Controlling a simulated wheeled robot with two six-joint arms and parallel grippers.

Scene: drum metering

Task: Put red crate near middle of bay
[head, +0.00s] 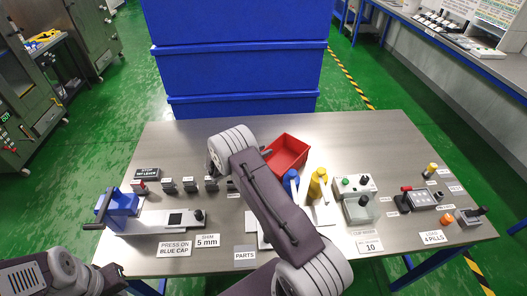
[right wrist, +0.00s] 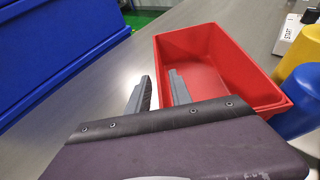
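The red crate (head: 288,153) is an empty open box on the steel table, right of my right forearm in the head view. In the right wrist view the red crate (right wrist: 205,60) lies just ahead. My right gripper (right wrist: 160,90) is open, its two grey fingers apart at the crate's near left wall. One finger is outside the wall and the other overlaps the crate; contact cannot be told. In the head view the right gripper (head: 267,151) is mostly hidden by its wrist. No marked bay is clearly visible.
Blue bins (head: 240,70) stand behind the table (head: 390,135). A blue bottle (head: 291,181) and a yellow bottle (head: 317,183) stand close in front of the crate. A blue press (head: 118,203) is at left, control boxes (head: 352,184) at right. The back right of the table is clear.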

